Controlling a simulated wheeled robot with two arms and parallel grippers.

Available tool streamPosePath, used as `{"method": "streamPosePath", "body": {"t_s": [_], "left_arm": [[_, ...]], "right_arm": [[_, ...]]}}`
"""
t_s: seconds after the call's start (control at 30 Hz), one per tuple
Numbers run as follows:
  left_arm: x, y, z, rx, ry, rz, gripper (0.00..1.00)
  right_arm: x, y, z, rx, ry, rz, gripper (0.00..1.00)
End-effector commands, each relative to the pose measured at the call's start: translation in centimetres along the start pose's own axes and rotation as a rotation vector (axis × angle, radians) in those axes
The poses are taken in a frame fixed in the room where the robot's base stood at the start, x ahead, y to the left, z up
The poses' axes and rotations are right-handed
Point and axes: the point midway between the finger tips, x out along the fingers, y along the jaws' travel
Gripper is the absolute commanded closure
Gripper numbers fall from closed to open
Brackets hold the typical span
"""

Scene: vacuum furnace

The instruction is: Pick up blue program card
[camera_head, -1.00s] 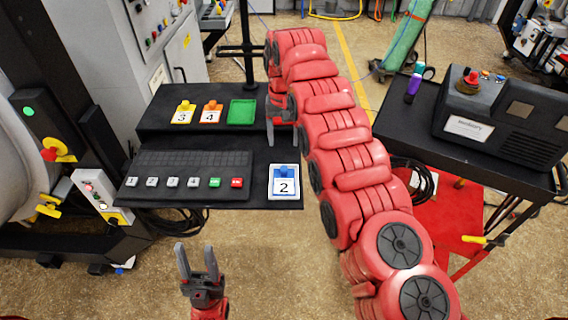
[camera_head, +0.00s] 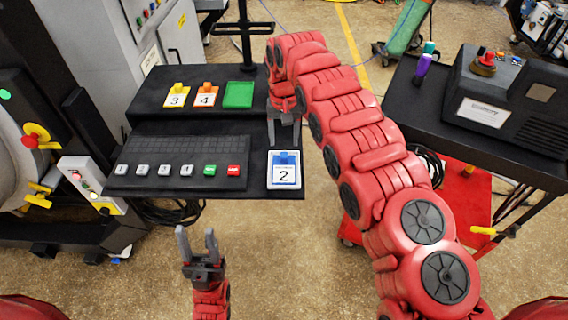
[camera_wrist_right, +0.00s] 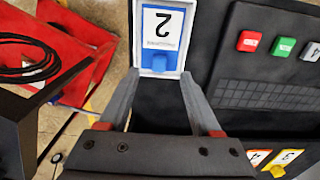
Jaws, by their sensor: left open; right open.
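The blue program card (camera_head: 284,177), marked 2 with a blue tab, sits in a white holder at the right front of the black console shelf. My right gripper (camera_head: 284,135) is open and empty just behind the card, its fingers pointing toward it. In the right wrist view the card (camera_wrist_right: 160,28) shows upside down at the open fingertips (camera_wrist_right: 160,76), its blue tab nearest them. I cannot tell whether they touch the card. My left gripper (camera_head: 196,236) is open and empty in front of the console, above the floor.
The yellow card 3 (camera_head: 176,98), orange card 4 (camera_head: 206,98) and an empty green tray (camera_head: 239,95) are on the upper shelf. A button keypad (camera_head: 185,165) lies left of the blue card. A black cart (camera_head: 425,115) with a box stands right.

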Motion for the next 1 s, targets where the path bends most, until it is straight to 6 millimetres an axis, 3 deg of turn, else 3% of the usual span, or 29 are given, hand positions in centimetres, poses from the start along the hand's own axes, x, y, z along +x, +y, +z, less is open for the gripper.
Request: {"method": "streamPosePath", "body": {"t_s": [0.37,0.57,0.7,0.97,1.0], "left_arm": [[1.8,-0.1,-0.3,0.000,0.000,0.000,0.50],[3.6,-0.2,-0.6,0.000,0.000,0.000,0.50],[3.3,-0.2,-0.6,0.000,0.000,0.000,0.50],[3.3,-0.2,-0.6,0.000,0.000,0.000,0.50],[3.3,-0.2,-0.6,0.000,0.000,0.000,0.50]], "right_arm": [[2.7,-0.1,0.1,-0.002,-0.003,0.000,0.35],[5.0,0.0,0.3,-0.002,-0.006,0.000,0.35],[6.8,-0.1,0.1,-0.003,-0.001,-0.002,0.35],[7.3,0.0,0.1,-0.002,-0.002,0.000,0.35],[7.3,0.0,0.1,-0.002,-0.002,0.000,0.40]]}}
